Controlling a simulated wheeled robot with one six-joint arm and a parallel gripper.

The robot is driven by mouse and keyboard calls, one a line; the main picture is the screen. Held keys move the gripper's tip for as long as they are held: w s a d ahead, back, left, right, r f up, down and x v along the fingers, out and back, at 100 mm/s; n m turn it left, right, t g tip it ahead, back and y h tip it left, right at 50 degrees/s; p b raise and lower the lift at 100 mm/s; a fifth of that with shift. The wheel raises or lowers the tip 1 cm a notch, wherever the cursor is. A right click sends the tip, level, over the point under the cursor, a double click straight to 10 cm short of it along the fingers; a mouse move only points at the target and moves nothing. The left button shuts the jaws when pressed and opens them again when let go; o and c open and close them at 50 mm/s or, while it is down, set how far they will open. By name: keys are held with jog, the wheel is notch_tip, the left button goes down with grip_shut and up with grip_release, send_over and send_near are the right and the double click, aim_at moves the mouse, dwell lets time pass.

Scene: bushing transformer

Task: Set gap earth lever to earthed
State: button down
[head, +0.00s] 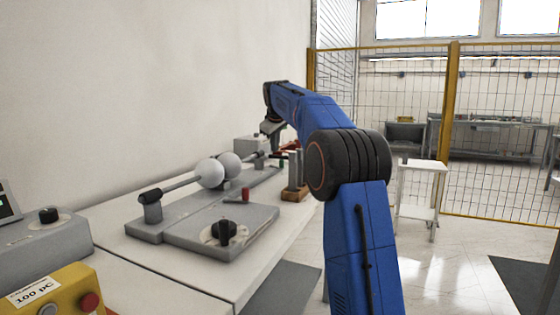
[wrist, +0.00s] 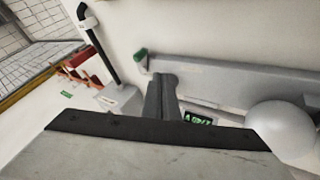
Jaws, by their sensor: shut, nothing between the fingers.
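The sphere gap stands on a grey base (head: 180,232) on the bench, with two pale spheres (head: 222,168). One sphere (wrist: 284,130) shows at the right of the wrist view. A small lever with a red grip (head: 245,194) lies on the near part of the base. A green-tipped part (wrist: 141,56) sits at the base's far end in the wrist view; I cannot tell which is the gap earth lever. My gripper (wrist: 162,80) is shut and empty, its fingertips beside the base and a little apart from the green tip in the picture. In the head view my gripper (head: 271,128) is above the bench's far end.
A black dial (head: 223,230) is on the base's near part. Upright grey posts on a wooden block (head: 295,192) stand to the right. A white box with a black pipe (wrist: 118,100) and red parts (wrist: 88,66) lie left in the wrist view. A yellow control box (head: 60,292) is at front left.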

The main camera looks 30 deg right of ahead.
jog(key=x, duration=1)
jog(key=shift+w+d, duration=0.25)
jog(key=shift+d, duration=0.3)
jog(key=shift+w+d, duration=0.3)
jog(key=shift+d, duration=0.25)
jog(key=shift+w+d, duration=0.4)
jog(key=shift+d, duration=0.25)
